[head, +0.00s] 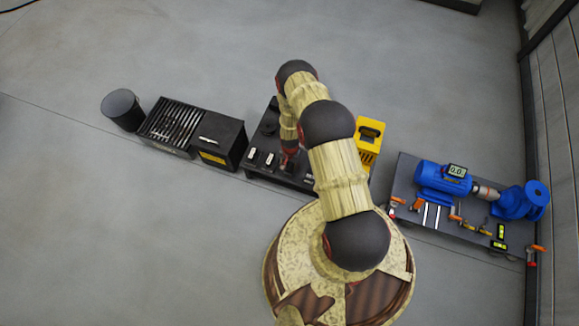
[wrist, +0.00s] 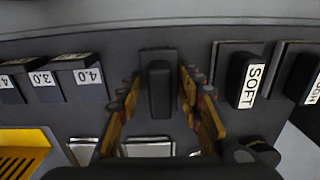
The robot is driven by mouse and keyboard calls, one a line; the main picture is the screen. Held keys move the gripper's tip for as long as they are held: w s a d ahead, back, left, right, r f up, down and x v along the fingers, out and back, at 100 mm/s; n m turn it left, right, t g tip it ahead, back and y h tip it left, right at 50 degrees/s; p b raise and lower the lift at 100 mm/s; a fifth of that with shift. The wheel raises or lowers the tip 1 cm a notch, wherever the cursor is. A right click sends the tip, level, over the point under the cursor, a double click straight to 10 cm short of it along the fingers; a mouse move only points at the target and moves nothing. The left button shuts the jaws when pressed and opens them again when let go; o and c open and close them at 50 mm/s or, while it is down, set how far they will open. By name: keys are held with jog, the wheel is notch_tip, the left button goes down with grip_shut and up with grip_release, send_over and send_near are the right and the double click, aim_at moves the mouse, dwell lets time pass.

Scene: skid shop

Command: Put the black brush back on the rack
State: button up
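A black upright block (wrist: 160,90), which may be the black brush, stands against a dark backing plate in the middle of the wrist view. My gripper (wrist: 158,92) is open, with one finger on each side of it and a narrow gap visible on both sides. In the head view my gripper (head: 289,158) is low over the dark bench (head: 262,172), and my arm hides part of the bench. I cannot make out a brush in the head view. Bristles do not show in either view.
A yellow box (head: 368,140), a motor skid (head: 405,180) and a slotted black rack (head: 175,125) flank the bench.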

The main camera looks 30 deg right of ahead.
aim_at(290, 164)
jog(key=o, duration=0.4)
jog(key=shift+c, duration=0.2)
jog(key=shift+r, duration=0.15)
